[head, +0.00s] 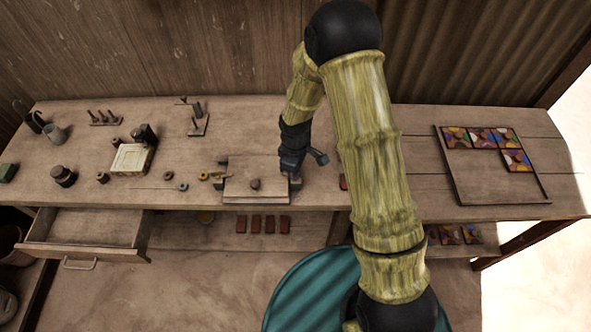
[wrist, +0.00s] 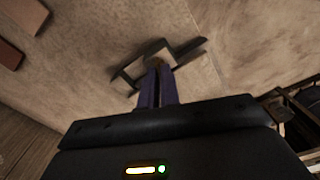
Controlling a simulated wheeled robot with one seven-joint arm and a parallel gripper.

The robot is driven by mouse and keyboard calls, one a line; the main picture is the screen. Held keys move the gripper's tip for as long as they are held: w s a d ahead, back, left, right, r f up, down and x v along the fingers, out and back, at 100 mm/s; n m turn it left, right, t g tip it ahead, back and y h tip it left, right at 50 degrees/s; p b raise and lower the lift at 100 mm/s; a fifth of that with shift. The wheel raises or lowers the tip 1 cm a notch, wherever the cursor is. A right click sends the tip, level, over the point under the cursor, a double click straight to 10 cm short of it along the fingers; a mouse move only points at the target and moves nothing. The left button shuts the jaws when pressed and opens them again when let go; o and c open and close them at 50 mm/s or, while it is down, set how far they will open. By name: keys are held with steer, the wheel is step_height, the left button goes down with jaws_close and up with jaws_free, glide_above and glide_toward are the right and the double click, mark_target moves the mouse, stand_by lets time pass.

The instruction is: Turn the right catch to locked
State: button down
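My gripper (head: 290,177) points down at the board's right edge, where the right catch sits. The gripper hides most of this catch in the head view. In the wrist view, my two dark purple fingers (wrist: 157,80) are close together, with a small brownish piece of the right catch (wrist: 156,63) between their tips. Dark angular bars (wrist: 186,51) show around the tips. The catch's exact angle cannot be made out.
A cream block (head: 132,158) stands further left, above an open drawer (head: 85,230). A tray (head: 480,185) with colored tiles lies right. Red tiles (head: 255,223) lie below the bench top.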

steer(key=shift+n, duration=0.7)
steer(key=c, duration=1.6)
jaws_free()
steer(key=shift+r, duration=0.15)
step_height(320, 180, up, 17)
steer(key=b, duration=0.2)
steer(key=shift+r+b, duration=0.1)
steer(key=shift+b, duration=0.2)
